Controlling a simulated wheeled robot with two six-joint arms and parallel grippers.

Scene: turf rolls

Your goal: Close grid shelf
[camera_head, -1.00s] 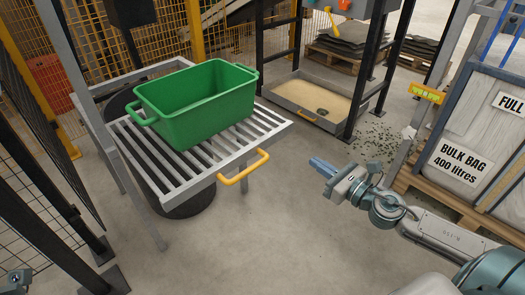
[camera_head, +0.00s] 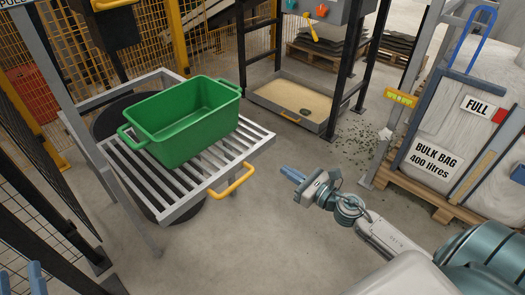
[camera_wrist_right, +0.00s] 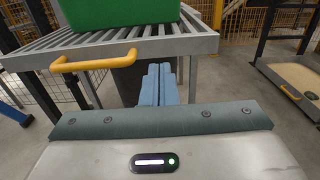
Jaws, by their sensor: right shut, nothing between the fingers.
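The grid shelf (camera_head: 258,139) is a grey slatted rack, pulled out toward me from its grey frame, with a yellow handle (camera_head: 232,182) on its front edge. A green crate (camera_head: 190,120) stands on its slats. My right gripper (camera_head: 291,175) is shut and empty, to the right of the handle and apart from it. In the right wrist view its blue fingers (camera_wrist_right: 158,84) are together, with the handle (camera_wrist_right: 95,61) to their left and the shelf's front rail (camera_wrist_right: 195,45) beyond. My left gripper (camera_head: 20,281) shows only partly at the bottom left corner, its blue fingers spread.
A dark round drum (camera_head: 180,208) is under the shelf. A shallow sand tray (camera_head: 292,108) lies on the floor behind. A bulk bag (camera_head: 432,150) on a pallet is at the right. Mesh fencing (camera_head: 45,150) closes the left side. The floor in front of the shelf is clear.

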